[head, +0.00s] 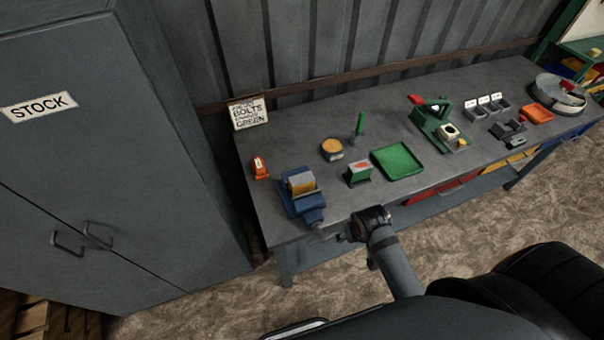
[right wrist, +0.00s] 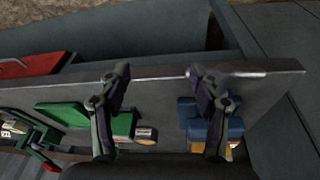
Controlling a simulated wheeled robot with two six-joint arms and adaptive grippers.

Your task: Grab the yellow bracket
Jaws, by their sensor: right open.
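A yellow block-like piece with a grey top, seemingly the yellow bracket (head: 301,184), sits in the blue vise (head: 303,204) at the left end of the workbench. In the right wrist view, a little yellow (right wrist: 232,146) shows beyond the blue vise (right wrist: 210,121), partly hidden by a finger. My right gripper (right wrist: 158,70) is open and empty, its two fingers spread above the bench's front edge. In the head view my right arm reaches in from the lower right and ends just right of the vise. My left gripper is not in view.
On the grey workbench (head: 277,143) stand a green tray (head: 397,161), a small green box (head: 359,173), a round yellow-topped tin (head: 332,149) and a green press (head: 436,122). A grey stock cabinet (head: 95,140) stands close at the left.

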